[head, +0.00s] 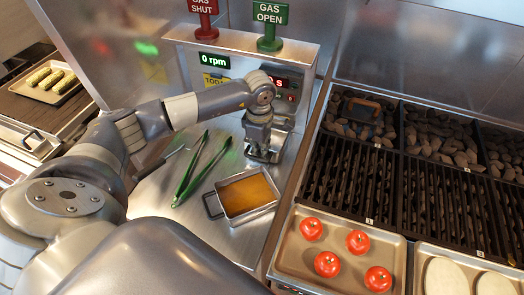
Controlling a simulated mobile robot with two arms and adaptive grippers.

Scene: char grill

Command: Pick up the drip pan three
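I cannot make out a drip pan marked three in the head view. A small metal pan (247,213) holding orange-brown liquid sits on the steel counter, with a handle at its left. I see no number on it. My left gripper (264,152) points down over the counter, behind this pan and in front of the control box. Its fingers are small and blend with the metal around them, so their opening and anything between them are unclear. My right gripper is not in view.
Green-handled tongs (200,170) lie left of the pan. The control box (300,52) carries red and green gas signs. The char grill (390,190) is at right. A tray of tomatoes (285,262) stands before it; another tray (419,262) holds pale rounds.

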